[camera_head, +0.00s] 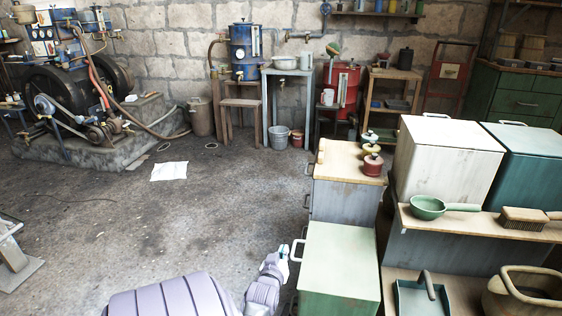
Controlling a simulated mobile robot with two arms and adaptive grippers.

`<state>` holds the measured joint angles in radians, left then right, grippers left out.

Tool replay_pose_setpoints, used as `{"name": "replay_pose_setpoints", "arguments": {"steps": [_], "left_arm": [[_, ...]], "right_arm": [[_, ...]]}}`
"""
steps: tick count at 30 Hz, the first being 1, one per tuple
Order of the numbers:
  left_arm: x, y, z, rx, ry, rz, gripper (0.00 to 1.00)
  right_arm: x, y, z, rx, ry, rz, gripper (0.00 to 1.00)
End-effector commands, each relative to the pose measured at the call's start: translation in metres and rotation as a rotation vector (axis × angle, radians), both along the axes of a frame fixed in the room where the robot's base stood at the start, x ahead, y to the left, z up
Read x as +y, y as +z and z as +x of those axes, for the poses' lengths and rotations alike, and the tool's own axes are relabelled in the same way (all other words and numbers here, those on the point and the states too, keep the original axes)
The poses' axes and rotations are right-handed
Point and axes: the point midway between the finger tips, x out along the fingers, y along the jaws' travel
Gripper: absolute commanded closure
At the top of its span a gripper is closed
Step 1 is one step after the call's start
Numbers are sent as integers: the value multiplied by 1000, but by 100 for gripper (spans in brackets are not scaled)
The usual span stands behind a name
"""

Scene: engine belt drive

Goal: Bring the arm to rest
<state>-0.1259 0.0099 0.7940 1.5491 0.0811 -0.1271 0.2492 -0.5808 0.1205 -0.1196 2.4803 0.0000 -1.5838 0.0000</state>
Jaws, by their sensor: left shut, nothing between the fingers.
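My left arm comes in at the bottom, its pale lilac links low in the picture. My left gripper (283,254) is shut and small in view, with nothing seen in it. It is beside the handle of the pale green cabinet (341,262); whether it touches the handle I cannot tell. My right gripper is not in view. The engine with its belt drive (72,95) stands on a stone plinth at the far left, well away from my gripper.
A grey cabinet with a wooden top (345,165) stands behind the green one. A white box (446,160), a green pan (428,207) and a brush (522,219) are at the right. The floor (200,225) is mostly open, with a white cloth (169,171) on it.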

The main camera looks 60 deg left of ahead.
Motion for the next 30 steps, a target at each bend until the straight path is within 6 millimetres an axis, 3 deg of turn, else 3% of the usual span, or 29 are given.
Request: {"name": "replay_pose_setpoints", "arguments": {"steps": [10,16,19,23,25,27,30], "left_arm": [[-17,6,-17,-1,0,1,100],[-20,7,-14,8,-11,0,100],[-39,10,-2,66,-74,-9,100],[-103,11,19,242,-252,-35,100],[-153,10,23,369,-374,-50,100],[-204,8,15,501,-494,-66,100],[-261,8,-5,652,-626,-82,100]], "right_arm": [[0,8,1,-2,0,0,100],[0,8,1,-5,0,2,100],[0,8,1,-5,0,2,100],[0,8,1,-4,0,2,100],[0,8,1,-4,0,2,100],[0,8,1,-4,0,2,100],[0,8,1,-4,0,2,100]]}}
